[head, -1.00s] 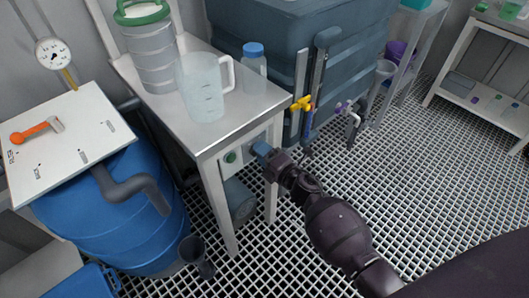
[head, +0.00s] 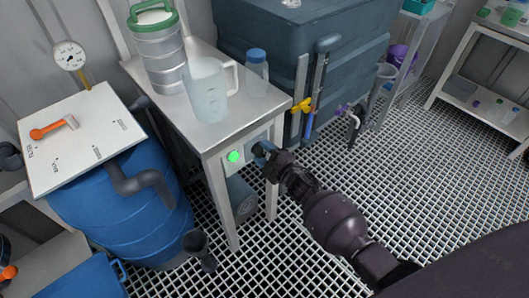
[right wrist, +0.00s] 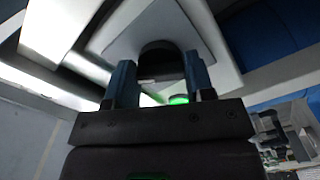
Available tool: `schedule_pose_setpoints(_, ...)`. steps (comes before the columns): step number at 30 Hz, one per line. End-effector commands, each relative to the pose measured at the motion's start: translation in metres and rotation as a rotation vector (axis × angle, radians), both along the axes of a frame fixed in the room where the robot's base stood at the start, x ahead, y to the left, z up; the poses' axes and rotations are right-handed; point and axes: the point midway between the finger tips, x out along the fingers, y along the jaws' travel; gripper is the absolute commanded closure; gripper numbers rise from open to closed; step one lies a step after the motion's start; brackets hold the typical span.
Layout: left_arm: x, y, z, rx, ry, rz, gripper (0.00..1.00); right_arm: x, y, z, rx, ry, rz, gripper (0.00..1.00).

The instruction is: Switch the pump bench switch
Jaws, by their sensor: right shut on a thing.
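The pump bench (head: 205,138) is a white table with a switch box (head: 250,144) under its front edge. A round green lamp (head: 234,156) on the box glows bright green; its glow also shows in the right wrist view (right wrist: 179,99). My right gripper (head: 261,152) is at the box, to the right of the lamp. In the right wrist view its two blue fingers (right wrist: 158,82) stand on either side of the black switch knob (right wrist: 161,62), shut on it. The fingers hide the knob in the head view. My left gripper is not in view.
A jug (head: 206,95), a blue-capped bottle (head: 256,73) and a green-rimmed metal vessel (head: 157,50) stand on the bench. A blue barrel (head: 125,210) is at left. A blue-grey tank (head: 300,45) with valves stands behind. The grating floor (head: 420,170) at right is clear.

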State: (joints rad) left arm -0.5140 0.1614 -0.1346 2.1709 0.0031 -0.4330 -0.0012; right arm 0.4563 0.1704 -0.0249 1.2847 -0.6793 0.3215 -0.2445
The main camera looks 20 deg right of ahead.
Motion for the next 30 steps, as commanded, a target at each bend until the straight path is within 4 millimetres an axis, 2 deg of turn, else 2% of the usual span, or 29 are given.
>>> schedule_pose_setpoints(15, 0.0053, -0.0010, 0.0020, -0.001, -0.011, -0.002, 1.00, -0.0004, 0.0002, -0.0005, 0.022, 0.007, 0.001, 0.75)
schedule_pose_setpoints(16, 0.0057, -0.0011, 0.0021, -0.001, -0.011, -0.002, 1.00, -0.0004, 0.0002, -0.0005, 0.022, 0.008, 0.000, 0.50)
schedule_pose_setpoints(21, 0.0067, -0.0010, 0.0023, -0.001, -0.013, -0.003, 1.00, -0.0003, 0.0002, -0.0004, 0.021, 0.008, 0.000, 0.26)
schedule_pose_setpoints(30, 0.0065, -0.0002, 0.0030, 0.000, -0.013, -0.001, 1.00, -0.0015, -0.0005, 0.0000, 0.020, 0.007, 0.000, 0.26)
